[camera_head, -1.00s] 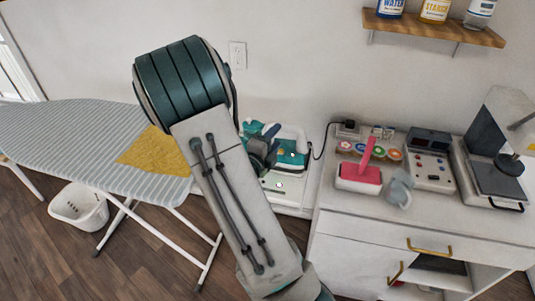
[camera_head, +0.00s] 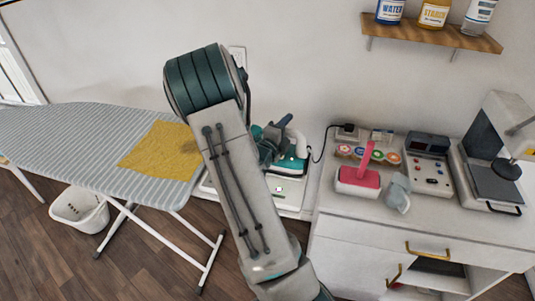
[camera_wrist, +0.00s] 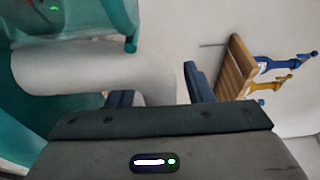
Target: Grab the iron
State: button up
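The teal and white iron (camera_head: 292,164) sits on its white base (camera_head: 290,198) between the ironing board and the cabinet. My forearm hides its left part. My gripper (camera_head: 280,132) is at the iron's upper part, with a dark blue finger showing above it. In the wrist view, the iron's teal body (camera_wrist: 75,22) and thick white handle (camera_wrist: 90,75) fill the left side. My gripper's blue fingers (camera_wrist: 160,92) stand apart, with the handle end reaching between them. The handle partly covers the left finger, and a narrow gap shows beside the right one. Contact cannot be told.
The ironing board (camera_head: 60,140) with a yellow cloth (camera_head: 155,150) is at left, a white basket (camera_head: 80,207) below. The white cabinet (camera_head: 345,230) at right holds a pink-handled brush (camera_head: 358,178) and several devices. A wall shelf (camera_head: 430,33) with bottles is above.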

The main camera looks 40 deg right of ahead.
grip_shut()
dwell(1.1)
jog(key=shift+r, duration=0.1)
